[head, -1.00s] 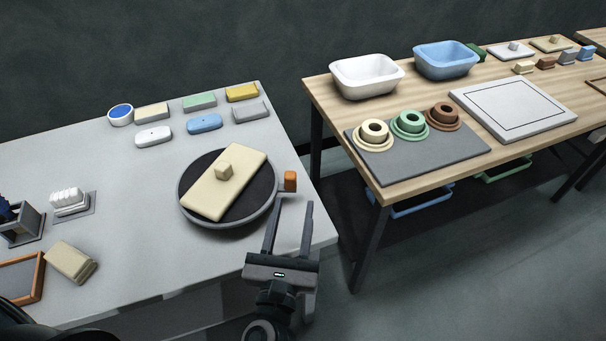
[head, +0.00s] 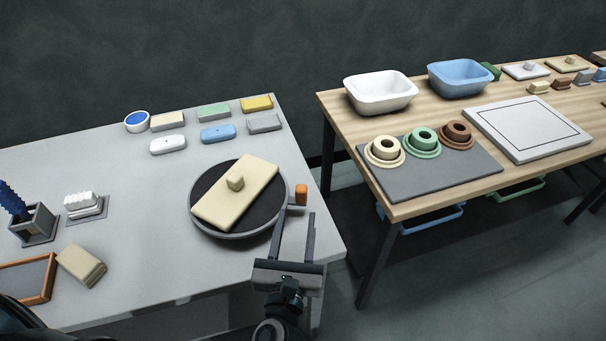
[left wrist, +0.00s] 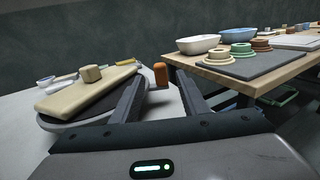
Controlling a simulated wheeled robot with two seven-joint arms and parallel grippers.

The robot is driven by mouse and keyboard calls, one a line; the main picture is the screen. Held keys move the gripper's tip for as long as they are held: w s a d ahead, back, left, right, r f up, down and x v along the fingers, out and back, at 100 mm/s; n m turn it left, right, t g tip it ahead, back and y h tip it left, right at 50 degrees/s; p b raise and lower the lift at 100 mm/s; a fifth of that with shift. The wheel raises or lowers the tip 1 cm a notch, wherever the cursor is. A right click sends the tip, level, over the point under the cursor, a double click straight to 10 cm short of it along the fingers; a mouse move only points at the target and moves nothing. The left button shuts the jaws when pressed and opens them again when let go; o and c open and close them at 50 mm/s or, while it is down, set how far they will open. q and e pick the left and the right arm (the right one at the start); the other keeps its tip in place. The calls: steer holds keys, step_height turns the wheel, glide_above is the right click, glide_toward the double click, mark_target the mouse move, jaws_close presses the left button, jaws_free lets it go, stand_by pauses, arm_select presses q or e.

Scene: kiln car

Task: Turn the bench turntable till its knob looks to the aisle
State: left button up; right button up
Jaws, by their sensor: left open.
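The round dark turntable (head: 262,217) with a grey rim sits near the right end of the grey bench. A cream slab (head: 250,198) with a small block-shaped knob (head: 236,183) on top lies across it. An orange knob (head: 301,194) stands on a short arm at the turntable's right side. My left gripper (head: 295,225) is open and empty, just in front of the orange knob. In the left wrist view the orange knob (left wrist: 160,73) shows beyond and between the two fingers, apart from them. The turntable (left wrist: 60,125) shows at left there. My right gripper is not in view.
The grey bench (head: 140,220) carries several coloured blocks at its back, a holder (head: 36,224) and a cream block (head: 81,266) at left. A wooden table (head: 410,206) with basins and ring-shaped pieces stands to the right, across a gap.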

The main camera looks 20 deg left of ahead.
mark_target(302, 184)
arm_select(q)
steer(key=w, duration=0.4)
steer(key=w+a+p, duration=0.1)
steer(key=w, duration=0.4)
steer(key=w+a+p, duration=0.1)
steer(key=w, duration=0.3)
steer(key=shift+w+a, duration=0.2)
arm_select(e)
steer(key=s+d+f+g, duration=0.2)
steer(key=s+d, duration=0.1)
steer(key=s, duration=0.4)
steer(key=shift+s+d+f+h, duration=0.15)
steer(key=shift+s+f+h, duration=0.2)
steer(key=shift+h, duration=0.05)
arm_select(q)
steer(key=shift+c, duration=0.3)
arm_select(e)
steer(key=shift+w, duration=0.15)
arm_select(q)
jaws_close()
